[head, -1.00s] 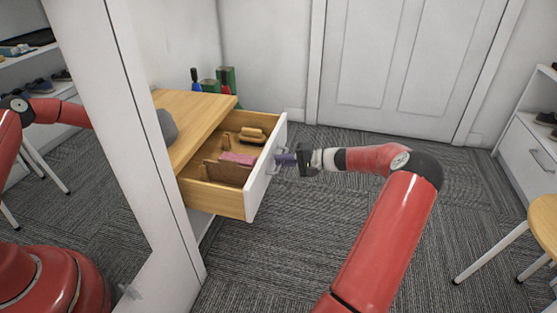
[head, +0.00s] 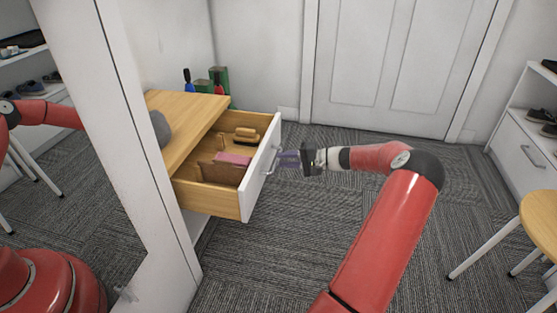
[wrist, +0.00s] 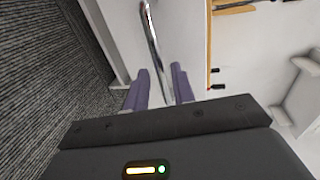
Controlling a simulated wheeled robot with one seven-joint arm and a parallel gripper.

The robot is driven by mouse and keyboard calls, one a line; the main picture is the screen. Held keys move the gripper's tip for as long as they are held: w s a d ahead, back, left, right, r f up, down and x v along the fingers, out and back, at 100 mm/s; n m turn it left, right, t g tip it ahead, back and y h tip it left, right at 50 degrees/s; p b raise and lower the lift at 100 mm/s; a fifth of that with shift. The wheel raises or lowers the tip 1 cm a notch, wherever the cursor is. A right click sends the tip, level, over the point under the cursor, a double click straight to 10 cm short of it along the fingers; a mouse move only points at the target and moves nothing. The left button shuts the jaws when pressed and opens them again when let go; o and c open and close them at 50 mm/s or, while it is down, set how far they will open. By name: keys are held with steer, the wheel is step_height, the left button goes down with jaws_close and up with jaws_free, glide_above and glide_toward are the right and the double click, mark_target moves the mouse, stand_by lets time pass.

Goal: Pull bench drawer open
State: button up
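The bench drawer (head: 258,182) stands well open under the wooden bench top (head: 190,122), with its white front facing my arm. Its metal bar handle (head: 272,160) is on that front and also shows in the wrist view (wrist: 151,38). My gripper (head: 288,159) is just to the right of the handle. Its two purple fingers are parted, with a gap between them in the wrist view (wrist: 160,84). The handle lies in line with that gap, and the fingers do not appear closed on it. A wooden brush (head: 245,134) and a pink item (head: 233,159) lie in the drawer.
A tall mirror panel (head: 95,150) stands close at left. A grey object (head: 160,128) rests on the bench top. Green boxes (head: 218,76) stand behind it. A stool (head: 540,220) and a shoe cabinet (head: 530,150) are at right. Carpet before the door (head: 385,60) is clear.

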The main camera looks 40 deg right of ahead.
steer(key=v, duration=0.4)
steer(key=shift+s+d, duration=0.2)
steer(key=shift+s, duration=0.05)
stand_by(0.3)
